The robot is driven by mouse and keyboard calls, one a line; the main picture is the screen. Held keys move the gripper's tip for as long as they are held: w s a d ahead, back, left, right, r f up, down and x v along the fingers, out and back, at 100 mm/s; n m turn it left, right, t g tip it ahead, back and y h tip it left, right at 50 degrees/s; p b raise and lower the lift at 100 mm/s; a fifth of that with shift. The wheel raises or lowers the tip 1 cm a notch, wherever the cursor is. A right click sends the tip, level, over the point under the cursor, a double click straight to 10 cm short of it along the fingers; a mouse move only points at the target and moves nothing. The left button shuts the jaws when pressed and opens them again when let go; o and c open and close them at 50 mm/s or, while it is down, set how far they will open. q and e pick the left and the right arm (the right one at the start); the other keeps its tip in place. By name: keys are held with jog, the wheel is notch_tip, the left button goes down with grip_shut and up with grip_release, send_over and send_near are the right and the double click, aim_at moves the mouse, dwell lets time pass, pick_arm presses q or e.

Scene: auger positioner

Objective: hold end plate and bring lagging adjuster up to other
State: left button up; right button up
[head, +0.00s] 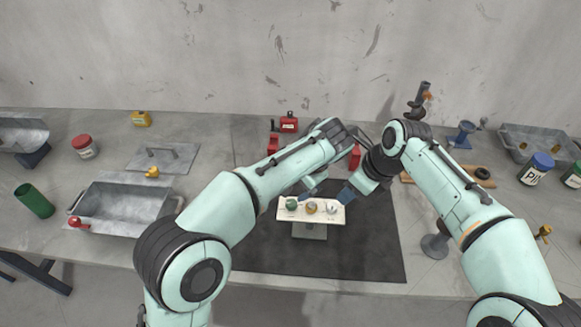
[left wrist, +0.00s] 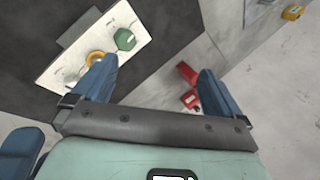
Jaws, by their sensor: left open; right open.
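The white end plate (head: 318,218) sits on a grey stand on the dark mat. It carries a green knob (head: 291,203), a brass-coloured ring or knob (head: 311,207) and a pale grey knob (head: 331,208) in a row. Which of these is the lagging adjuster I cannot tell. My left gripper (head: 308,194) is open just behind the plate. In the left wrist view my left gripper (left wrist: 156,68) has blue fingers spread wide, one overlapping the plate (left wrist: 62,72) near the brass ring (left wrist: 95,58); the green knob (left wrist: 125,38) is clear. My right gripper (head: 347,193) is open at the plate's right end.
Red parts (head: 289,122) stand behind my arms, partly hidden. A grey metal tray (head: 125,205) and green cylinder (head: 35,200) are at left. Blue-lidded and other jars (head: 537,168) stand at right. The dark mat (head: 370,250) is clear in front of the plate.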

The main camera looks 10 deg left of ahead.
aim_at(290, 202)
pick_arm(q)
jog(key=f+m+g+h, duration=0.1)
jog(key=f+m, duration=0.2)
jog(key=f+m+g+h, duration=0.1)
jog(key=f+m+h, duration=0.1)
jog(key=f+m, duration=0.1)
jog(key=f+m+g+h, duration=0.1)
jog(key=f+m, duration=0.2)
jog(key=m, duration=0.1)
jog(key=shift+s+f+m+h, duration=0.2)
jog(key=shift+s+m+h, duration=0.1)
jog(key=shift+s, duration=0.1)
dwell(0.4)
